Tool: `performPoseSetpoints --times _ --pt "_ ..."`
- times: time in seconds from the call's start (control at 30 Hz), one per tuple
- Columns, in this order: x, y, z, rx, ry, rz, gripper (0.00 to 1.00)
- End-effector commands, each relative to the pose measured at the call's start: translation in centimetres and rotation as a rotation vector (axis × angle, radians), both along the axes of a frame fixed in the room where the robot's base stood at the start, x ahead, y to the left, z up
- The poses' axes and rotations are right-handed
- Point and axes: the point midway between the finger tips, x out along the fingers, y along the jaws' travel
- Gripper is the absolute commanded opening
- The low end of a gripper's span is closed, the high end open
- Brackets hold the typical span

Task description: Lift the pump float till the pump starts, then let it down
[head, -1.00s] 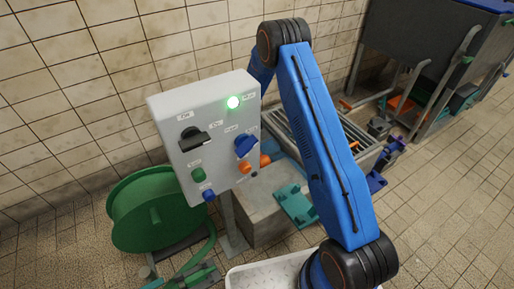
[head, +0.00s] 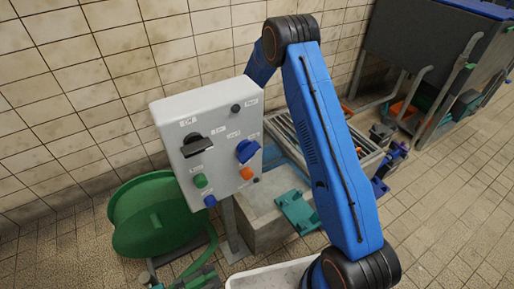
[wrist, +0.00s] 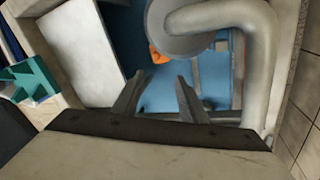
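In the wrist view, my gripper (wrist: 160,88) points down into a blue-floored pit, with its two fingers apart and nothing between them. An orange piece (wrist: 157,55), likely the pump float, shows beyond the fingertips, partly hidden under a round grey pump body (wrist: 190,45). It is apart from the fingers. In the head view, the grey control box (head: 212,135) stands on a post, and its top right lamp (head: 236,108) is dark. The gripper and the float are hidden there behind the box and my arm.
A thick grey pipe (wrist: 262,60) bends close to the right of the gripper. A pale panel (wrist: 80,45) lies on the left. In the head view, a green hose reel (head: 155,215) stands left of the box, and a dark tank (head: 425,50) stands at the back right.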

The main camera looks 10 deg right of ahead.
Motion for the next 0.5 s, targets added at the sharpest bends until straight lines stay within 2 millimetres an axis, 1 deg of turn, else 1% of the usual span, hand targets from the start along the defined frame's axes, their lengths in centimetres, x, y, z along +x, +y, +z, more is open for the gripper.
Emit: performPoseSetpoints --times 0.03,0.1,0.3,0.4,0.5 --pt "0.3 0.1 1.1 0.000 -0.002 0.000 0.39" --pt "0.6 0.2 2.4 0.000 -0.001 0.000 0.39" --pt "1.6 0.6 6.1 0.000 -0.001 0.000 0.39" --pt "2.0 0.7 7.5 0.000 0.000 0.001 0.39" --pt "2.3 0.8 8.5 0.000 0.000 0.001 0.39"
